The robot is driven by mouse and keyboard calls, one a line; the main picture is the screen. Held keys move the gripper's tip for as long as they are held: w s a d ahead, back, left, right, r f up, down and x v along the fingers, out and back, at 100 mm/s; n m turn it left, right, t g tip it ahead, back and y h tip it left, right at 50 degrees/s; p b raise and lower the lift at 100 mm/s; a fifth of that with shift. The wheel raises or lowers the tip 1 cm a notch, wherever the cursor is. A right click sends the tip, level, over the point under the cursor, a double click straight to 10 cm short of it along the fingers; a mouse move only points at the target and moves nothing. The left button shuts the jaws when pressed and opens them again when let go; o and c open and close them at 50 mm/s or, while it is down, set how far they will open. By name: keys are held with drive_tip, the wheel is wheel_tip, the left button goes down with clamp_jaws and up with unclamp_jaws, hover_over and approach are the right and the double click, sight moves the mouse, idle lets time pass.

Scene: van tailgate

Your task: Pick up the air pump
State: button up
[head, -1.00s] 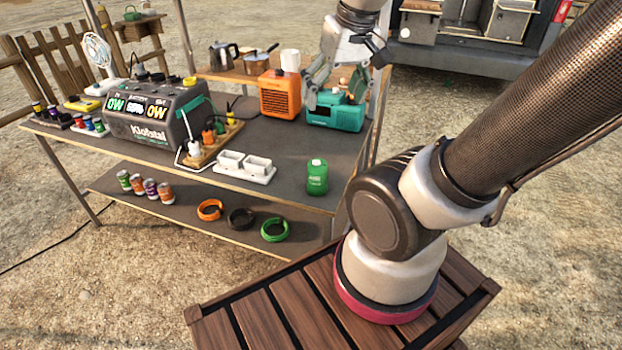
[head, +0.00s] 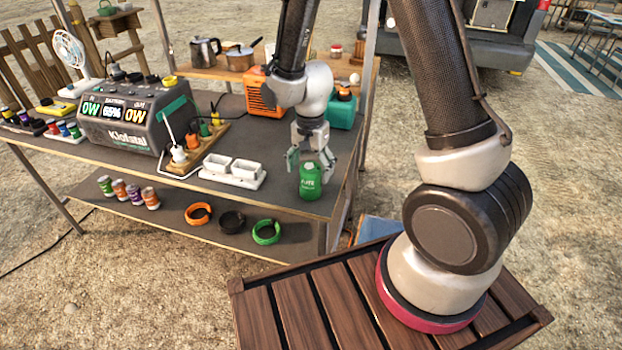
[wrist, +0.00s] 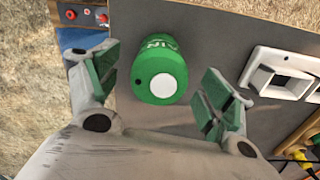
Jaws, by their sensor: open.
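The air pump, taken to be the small green can-shaped thing (head: 310,184) with pale lettering, stands upright near the front right edge of the table's upper shelf (head: 275,172). My gripper (head: 309,162) is open and points down over it, with green-padded fingers.
A white twin-compartment tray (head: 234,171) stands left of the pump. A power station (head: 128,114) and plug strip (head: 197,150) are further left. An orange box (head: 262,94) and a teal box (head: 341,111) stand behind, partly hidden by my arm. Cable coils (head: 231,221) lie on the lower shelf.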

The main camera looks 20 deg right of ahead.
sight(311, 182)
wheel_tip(311, 182, down, 5)
drive_tip(key=shift+f, duration=0.1)
drive_tip(key=c, duration=1.3)
